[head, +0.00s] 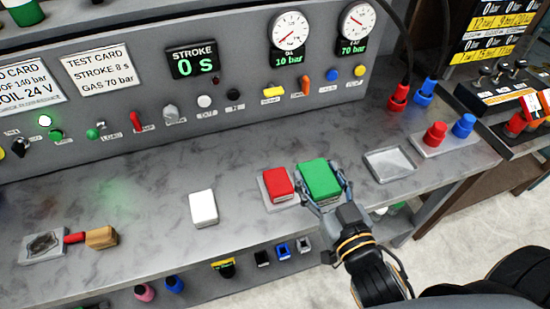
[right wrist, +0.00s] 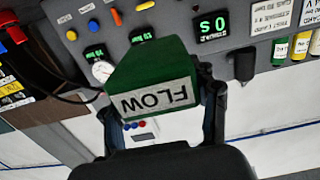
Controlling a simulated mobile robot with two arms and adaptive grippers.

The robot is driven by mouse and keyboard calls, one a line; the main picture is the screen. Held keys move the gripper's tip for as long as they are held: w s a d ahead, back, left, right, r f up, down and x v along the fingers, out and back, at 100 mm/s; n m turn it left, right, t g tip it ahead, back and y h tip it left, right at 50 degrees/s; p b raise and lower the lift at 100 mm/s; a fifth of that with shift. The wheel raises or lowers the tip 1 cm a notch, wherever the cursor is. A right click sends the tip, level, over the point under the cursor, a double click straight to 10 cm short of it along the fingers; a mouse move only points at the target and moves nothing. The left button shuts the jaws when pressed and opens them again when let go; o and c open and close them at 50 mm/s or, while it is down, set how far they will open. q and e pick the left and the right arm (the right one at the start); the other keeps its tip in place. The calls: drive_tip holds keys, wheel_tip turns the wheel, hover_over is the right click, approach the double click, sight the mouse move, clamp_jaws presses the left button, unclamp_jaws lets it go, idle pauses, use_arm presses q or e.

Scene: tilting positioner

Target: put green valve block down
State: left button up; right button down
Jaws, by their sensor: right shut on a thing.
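The green valve block (head: 320,180) is in my right gripper (head: 326,198), near the right part of the grey bench, beside the red block. In the right wrist view the green block (right wrist: 150,75) sits between the fingers of the right gripper (right wrist: 165,110), with a label reading FLOW facing the camera. The right gripper is shut on it. The head view does not clearly show whether its underside touches the bench or a plate. My left gripper is not in view.
A red block (head: 278,184) sits on a grey plate just left of the green block. A white block (head: 203,207) stands further left. An empty grey tray (head: 389,164) lies to the right. The panel with gauges (head: 295,30) rises behind. Bench (head: 150,190) is clear between the blocks and panel.

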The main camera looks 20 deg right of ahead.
sight(305, 174)
drive_tip(key=w+b, duration=0.1)
drive_tip(key=w+a+f+b, duration=0.1)
drive_tip(key=b, duration=0.1)
drive_tip(key=w+b, duration=0.1)
drive_tip(key=shift+a+f+b, duration=0.3)
drive_tip(key=shift+f, duration=0.1)
drive_tip(key=w+f, duration=0.2)
drive_tip(key=w, duration=0.1)
drive_tip(key=w+a+f+b, duration=0.1)
drive_tip(key=w+f, duration=0.1)
drive_tip(key=w, duration=0.1)
drive_tip(key=w+a+f, duration=0.1)
drive_tip(key=w+f, duration=0.1)
drive_tip(key=w, duration=0.1)
drive_tip(key=shift+a+f, duration=0.1)
drive_tip(key=shift+w+a+f, duration=0.1)
drive_tip(key=shift+w+f, duration=0.25)
drive_tip(key=shift+f, duration=0.1)
drive_tip(key=shift+w+a+f, duration=0.1)
drive_tip(key=shift+w+f, duration=0.05)
drive_tip(key=shift+f, duration=1.65)
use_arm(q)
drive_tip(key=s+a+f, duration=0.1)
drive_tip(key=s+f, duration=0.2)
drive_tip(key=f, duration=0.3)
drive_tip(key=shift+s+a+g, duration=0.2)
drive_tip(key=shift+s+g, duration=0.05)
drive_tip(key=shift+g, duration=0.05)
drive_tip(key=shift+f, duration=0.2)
